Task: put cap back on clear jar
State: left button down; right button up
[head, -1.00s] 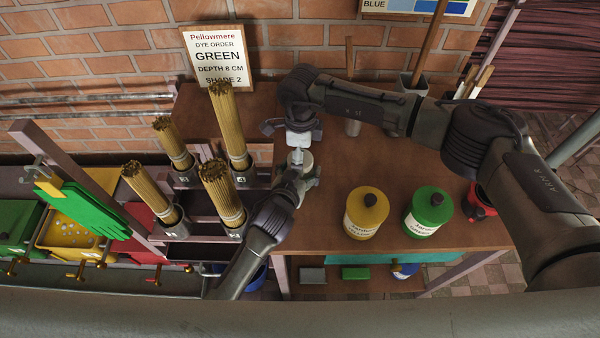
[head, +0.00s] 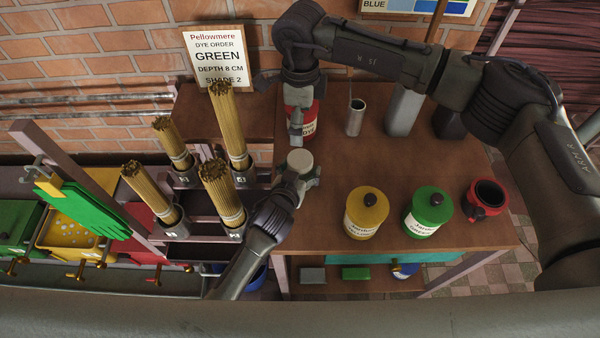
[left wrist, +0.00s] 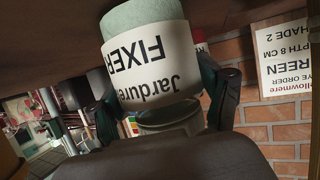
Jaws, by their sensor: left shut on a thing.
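The clear jar (head: 300,160), labelled "FIXER", is held upright above the table's left part. From above its round top looks pale; I cannot tell whether that is a cap or pale contents. In the left wrist view, which is upside down, the jar (left wrist: 150,58) shows its label and pale lower end. My left gripper (head: 297,178) is shut around the jar's side. My right gripper (head: 296,130) points down just behind and above the jar. I cannot make out a cap in its fingers.
A red dye jar (head: 307,112) stands behind the right gripper. Yellow (head: 366,213) and green (head: 428,211) lidded jars, a dark-mouthed red container (head: 485,198) and a metal cylinder (head: 355,118) share the table (head: 350,165). Incense bundles (head: 222,195) stand left. Mid-table is clear.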

pick_arm(q)
grip_release()
jog(key=v, duration=1.2)
dwell(0.4)
